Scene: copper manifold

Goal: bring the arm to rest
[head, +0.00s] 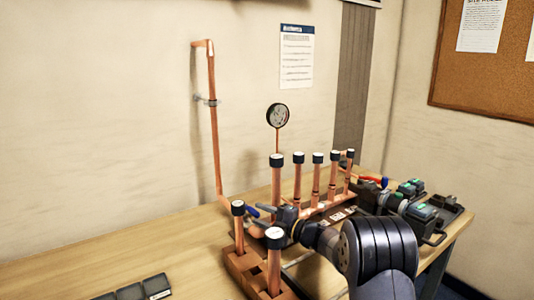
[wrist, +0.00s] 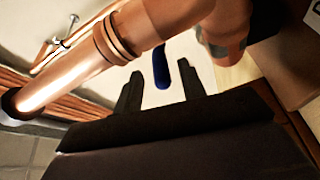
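My gripper (head: 270,211) is at the manifold, low over the bench, with my arm reaching in from the right front in the head view. In the wrist view its two dark fingers (wrist: 160,90) stand apart with nothing held between them. A blue valve handle (wrist: 162,72) lies just beyond the gap; it also shows in the head view (head: 252,211), close to the fingertips. I cannot tell whether the fingers touch it. The copper manifold (head: 296,188) has several upright capped pipes, partly hidden by my arm. A large copper pipe (wrist: 75,77) crosses close by in the wrist view.
A round gauge (head: 277,116) stands above the manifold. Two short capped pipes in a wooden block (head: 242,262) stand at the front. Black devices with green tops (head: 420,212) sit at right. A tall copper pipe (head: 213,130) runs up the wall. The bench's left side (head: 90,260) is mostly clear.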

